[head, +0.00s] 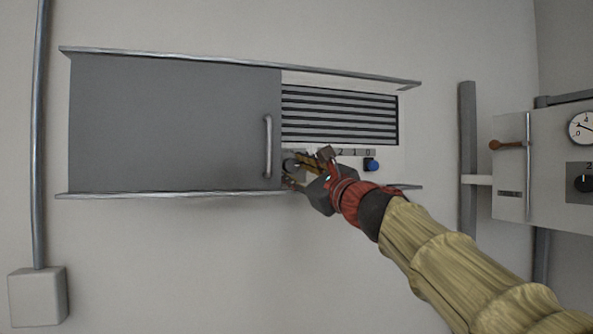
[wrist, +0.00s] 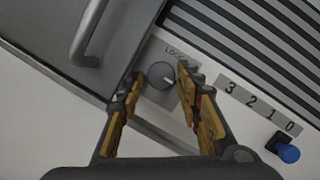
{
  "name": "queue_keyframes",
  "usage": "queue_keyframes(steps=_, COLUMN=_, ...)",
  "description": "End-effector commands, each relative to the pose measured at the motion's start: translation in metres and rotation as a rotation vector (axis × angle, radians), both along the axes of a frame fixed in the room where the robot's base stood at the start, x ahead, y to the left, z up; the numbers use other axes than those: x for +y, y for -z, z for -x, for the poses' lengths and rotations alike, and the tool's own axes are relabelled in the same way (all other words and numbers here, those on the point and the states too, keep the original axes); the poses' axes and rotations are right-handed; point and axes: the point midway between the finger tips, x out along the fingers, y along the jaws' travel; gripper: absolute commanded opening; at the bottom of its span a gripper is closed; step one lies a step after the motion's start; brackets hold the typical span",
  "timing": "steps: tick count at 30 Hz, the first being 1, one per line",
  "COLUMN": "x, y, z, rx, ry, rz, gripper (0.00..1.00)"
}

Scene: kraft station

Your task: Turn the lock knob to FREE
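The lock knob (wrist: 160,75) is a round grey dial with a short white mark on its right side. A partly covered label starting "LOCK" is printed above it in the wrist view. In the head view the knob (head: 291,165) shows just right of the grey sliding door's lower edge, partly behind the fingers. My gripper (wrist: 161,79) is open, with one yellow-brown finger on each side of the knob. A small gap shows left of the knob; I cannot tell whether the right finger touches it. The FREE label is not readable. My gripper (head: 304,167) reaches in from the right.
The grey door (head: 170,120) with a vertical bar handle (head: 267,145) is left of the knob. A dark louvred vent (head: 340,115) is above right. A blue slider knob (head: 371,164) sits by the 3-2-1-0 scale (wrist: 258,105). A gauge box (head: 545,160) hangs far right.

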Motion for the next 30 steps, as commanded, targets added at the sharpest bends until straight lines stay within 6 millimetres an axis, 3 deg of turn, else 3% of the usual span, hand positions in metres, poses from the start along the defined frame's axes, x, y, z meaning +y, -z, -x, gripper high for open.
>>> queue_keyframes(steps=11, x=-0.006, y=-0.001, z=0.01, rx=-0.005, ry=0.002, rz=-0.001, gripper=0.35)
queue_keyframes(steps=30, x=-0.054, y=0.025, z=0.091, rx=-0.002, ry=0.001, rz=0.0, gripper=0.35)
